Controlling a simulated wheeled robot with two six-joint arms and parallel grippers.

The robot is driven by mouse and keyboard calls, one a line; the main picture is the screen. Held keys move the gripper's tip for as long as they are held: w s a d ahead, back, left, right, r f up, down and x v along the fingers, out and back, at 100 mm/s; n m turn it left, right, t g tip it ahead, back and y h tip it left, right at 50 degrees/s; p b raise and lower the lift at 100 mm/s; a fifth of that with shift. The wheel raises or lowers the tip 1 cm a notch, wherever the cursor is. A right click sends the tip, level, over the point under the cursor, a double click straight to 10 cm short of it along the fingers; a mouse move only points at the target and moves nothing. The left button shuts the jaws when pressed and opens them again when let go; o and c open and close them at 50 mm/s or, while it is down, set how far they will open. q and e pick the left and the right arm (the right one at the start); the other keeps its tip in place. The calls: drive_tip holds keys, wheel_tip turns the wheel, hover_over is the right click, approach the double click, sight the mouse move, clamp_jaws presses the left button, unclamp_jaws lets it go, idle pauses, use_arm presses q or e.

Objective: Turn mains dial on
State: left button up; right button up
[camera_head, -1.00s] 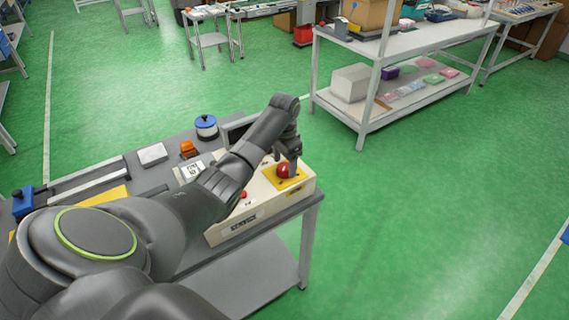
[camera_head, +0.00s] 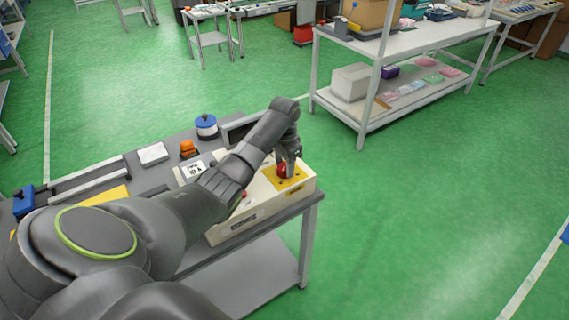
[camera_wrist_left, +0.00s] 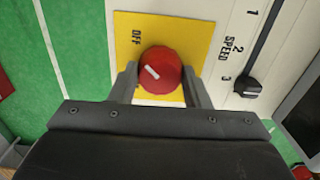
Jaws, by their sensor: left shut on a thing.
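The red round mains dial (camera_wrist_left: 160,71) sits on a yellow plate (camera_wrist_left: 197,30) marked OFF, on the cream control box (camera_head: 259,201). A white mark on the dial slants in the wrist view. My left gripper (camera_wrist_left: 163,85) has a finger on each side of the dial and is shut on it. In the head view the left gripper (camera_head: 289,164) points down over the dial (camera_head: 282,171), hiding part of it. The right gripper is not in view.
A speed slider (camera_wrist_left: 249,87) with numbers lies beside the yellow plate. A small red button (camera_head: 243,194) is on the box. A blue-topped item (camera_head: 206,125) and an orange item (camera_head: 188,148) stand behind on the grey table. Green floor is free to the right.

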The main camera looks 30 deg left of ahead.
use_arm(q)
drive_tip(key=n+p, duration=0.4)
drive_tip(key=shift+r+p, duration=0.3)
drive_tip(key=shift+p, duration=0.1)
drive_tip(key=n+p, duration=0.3)
drive_tip(key=n, duration=0.1)
drive_tip(key=n+p, duration=0.2)
drive_tip(key=n, duration=0.3)
drive_tip(key=shift+w+f, duration=0.1)
drive_tip(key=n+p, duration=0.1)
drive_tip(key=n, duration=0.3)
drive_tip(key=shift+f+n+p, duration=0.1)
drive_tip(key=shift+n+p, duration=0.3)
drive_tip(key=o, duration=1)
